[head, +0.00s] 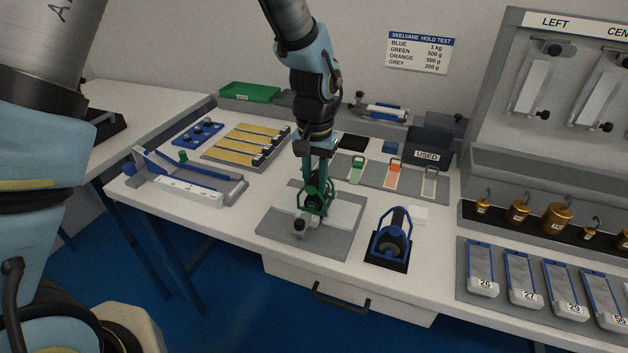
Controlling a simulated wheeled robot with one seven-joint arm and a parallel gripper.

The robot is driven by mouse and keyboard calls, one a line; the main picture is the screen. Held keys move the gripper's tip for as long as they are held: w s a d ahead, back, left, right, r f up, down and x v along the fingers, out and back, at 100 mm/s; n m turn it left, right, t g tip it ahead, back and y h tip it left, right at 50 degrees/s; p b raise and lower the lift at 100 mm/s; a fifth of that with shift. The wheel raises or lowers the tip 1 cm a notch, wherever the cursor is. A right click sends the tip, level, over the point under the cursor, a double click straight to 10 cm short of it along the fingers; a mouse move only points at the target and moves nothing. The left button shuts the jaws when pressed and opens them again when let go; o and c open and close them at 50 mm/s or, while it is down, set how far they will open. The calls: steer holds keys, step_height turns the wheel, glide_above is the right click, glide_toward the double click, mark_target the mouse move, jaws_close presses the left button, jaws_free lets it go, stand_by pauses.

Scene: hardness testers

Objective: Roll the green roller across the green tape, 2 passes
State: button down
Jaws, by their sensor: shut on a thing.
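The green roller (315,200) has a green frame and a dark wheel. It is upright over the grey plate (274,222), on or just above the pale strip (345,213) there; I cannot tell whether it touches. My gripper (318,182) points down and is shut on the roller's upper part. No green tape shows clearly on the plate; the roller and gripper hide part of it. A green-marked piece (356,171) lies on the grey board behind, beside an orange one (394,174). A small clamp knob (299,226) is at the plate's front.
A blue roller (396,228) stands on a dark pad close to the right. The dark USED bin (430,147) is behind. A long blue-and-grey fixture (190,184) lies at left. Brass weights (558,217) and numbered panels (481,270) are at right.

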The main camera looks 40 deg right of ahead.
steer(key=shift+s+d, duration=0.3)
steer(key=shift+s, duration=0.1)
stand_by(0.9)
steer(key=shift+r, duration=0.1)
stand_by(0.4)
steer(key=shift+r+p, duration=2.35)
steer(key=shift+r, duration=0.6)
